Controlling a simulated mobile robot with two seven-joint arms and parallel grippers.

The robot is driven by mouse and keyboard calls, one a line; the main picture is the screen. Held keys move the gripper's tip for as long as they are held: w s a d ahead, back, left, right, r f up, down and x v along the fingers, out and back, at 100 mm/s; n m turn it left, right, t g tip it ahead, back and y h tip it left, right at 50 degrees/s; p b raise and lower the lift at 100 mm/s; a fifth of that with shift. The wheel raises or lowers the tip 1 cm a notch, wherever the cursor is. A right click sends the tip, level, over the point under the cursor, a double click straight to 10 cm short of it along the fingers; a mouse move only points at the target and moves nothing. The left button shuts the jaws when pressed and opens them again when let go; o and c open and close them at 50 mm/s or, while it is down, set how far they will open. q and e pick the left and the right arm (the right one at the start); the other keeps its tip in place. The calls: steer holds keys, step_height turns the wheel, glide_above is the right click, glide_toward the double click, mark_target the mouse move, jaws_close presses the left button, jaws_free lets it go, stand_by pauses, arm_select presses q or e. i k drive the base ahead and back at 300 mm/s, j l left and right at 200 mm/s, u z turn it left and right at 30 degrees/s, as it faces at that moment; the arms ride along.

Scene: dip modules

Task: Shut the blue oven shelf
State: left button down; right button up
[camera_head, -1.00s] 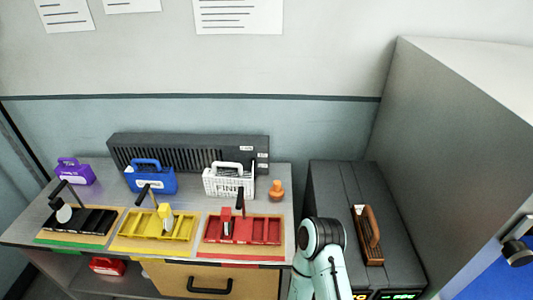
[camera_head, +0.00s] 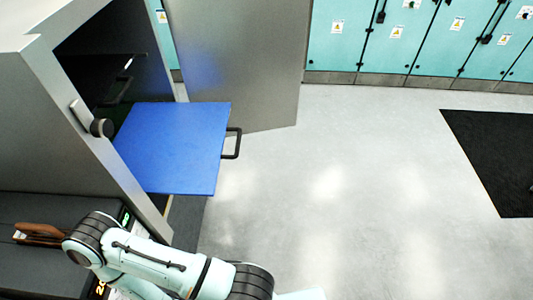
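The blue oven shelf (camera_head: 178,148) is pulled out of the open grey oven (camera_head: 62,120) at the left. It is flat, and its black handle (camera_head: 236,143) is on the right edge, over the floor. Part of the shelf's left side lies inside the dark oven opening. One of my arms crosses the bottom of the view, below the shelf and apart from it in the picture. Neither gripper is in view.
The grey oven door (camera_head: 245,65) stands wide open behind the shelf. A brown-handled object (camera_head: 40,233) lies on the dark surface at lower left. Teal lockers (camera_head: 420,40) line the back. A black mat (camera_head: 495,160) lies at right. The floor between is clear.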

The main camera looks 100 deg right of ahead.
mark_target(172, 148)
steer(key=z, duration=0.5)
steer(key=l+z, duration=0.1)
steer(key=z, duration=0.85)
steer(key=l+z, duration=0.15)
steer(key=z, duration=0.85)
steer(key=l+z, duration=0.1)
steer(key=z, duration=0.35)
